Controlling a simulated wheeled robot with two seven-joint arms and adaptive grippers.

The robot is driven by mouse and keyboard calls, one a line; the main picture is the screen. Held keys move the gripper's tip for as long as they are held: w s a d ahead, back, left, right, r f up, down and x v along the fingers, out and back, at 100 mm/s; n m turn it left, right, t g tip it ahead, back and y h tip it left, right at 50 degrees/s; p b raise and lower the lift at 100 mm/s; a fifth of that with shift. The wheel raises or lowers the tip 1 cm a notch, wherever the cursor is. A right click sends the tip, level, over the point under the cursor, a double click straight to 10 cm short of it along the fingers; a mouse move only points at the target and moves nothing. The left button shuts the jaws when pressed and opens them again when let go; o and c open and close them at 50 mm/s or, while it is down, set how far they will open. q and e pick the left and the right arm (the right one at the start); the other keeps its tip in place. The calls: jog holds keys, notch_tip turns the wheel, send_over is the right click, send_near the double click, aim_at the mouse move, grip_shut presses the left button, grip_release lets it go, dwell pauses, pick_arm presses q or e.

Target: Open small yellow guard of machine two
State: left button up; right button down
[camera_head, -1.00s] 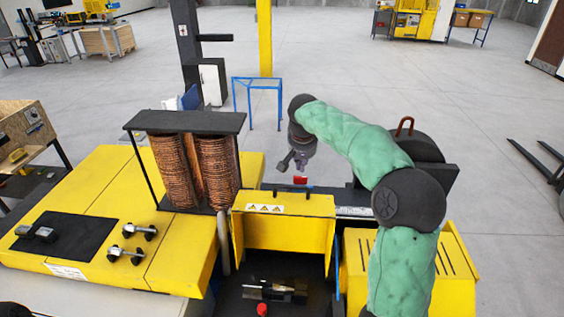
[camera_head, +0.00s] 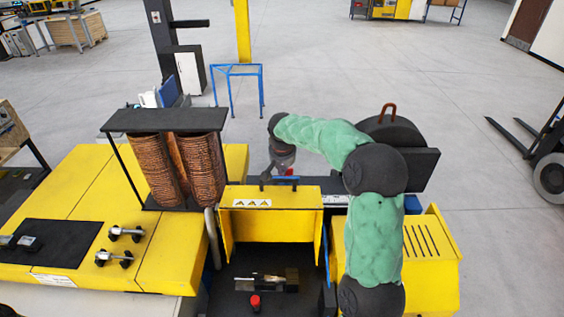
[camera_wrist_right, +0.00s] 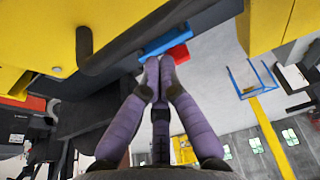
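A small yellow guard (camera_head: 270,217) with a warning-triangle label stands at the front centre of the machine in the head view. The space in front of it is uncovered. My right gripper (camera_head: 268,178) is just behind the guard's top edge, pointing down and partly hidden. In the right wrist view its purple fingers (camera_wrist_right: 158,66) have their tips together with nothing seen between them. They are close to a blue bar (camera_wrist_right: 168,40) and a red block (camera_wrist_right: 180,53); contact cannot be told. A black handle (camera_wrist_right: 88,52) on a yellow panel lies up and left. My left gripper is out of view.
Two copper coils (camera_head: 180,165) stand under a black plate left of the guard. A yellow slotted housing (camera_head: 430,255) is at the right, beside my arm. A red knob (camera_head: 255,302) and dark fixture (camera_head: 265,281) sit in front. Open floor lies behind.

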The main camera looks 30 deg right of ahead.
aim_at(281, 200)
jog(key=shift+s+a+r, duration=0.2)
jog(key=shift+s+a, duration=0.15)
jog(key=shift+s, duration=0.15)
jog(key=shift+s+a+r, duration=0.15)
jog(key=shift+s+a, duration=0.2)
jog(key=shift+s, duration=0.1)
jog(key=shift+s+a+b, duration=0.1)
jog(key=shift+s+b, duration=0.1)
jog(key=shift+b, duration=0.1)
jog(key=s+a+t+b, duration=0.1)
jog(key=s+b, duration=0.1)
jog(key=b, duration=0.3)
jog(key=s+a+t+h+b, duration=0.1)
jog(key=s+a+b, duration=0.1)
jog(key=b, duration=0.4)
jog(key=s+a+t+b, duration=0.1)
jog(key=s+a+b, duration=0.1)
jog(key=s+b, duration=0.2)
jog(key=shift+s+a+f+h+b, duration=0.15)
jog(key=shift+f+h+b, duration=0.25)
jog(key=shift+b, duration=0.25)
jog(key=shift+s+a+b, duration=0.25)
jog(key=shift+s+b, duration=0.25)
jog(key=shift+b, duration=0.3)
jog(key=shift+r, duration=0.1)
jog(key=shift+d, duration=0.1)
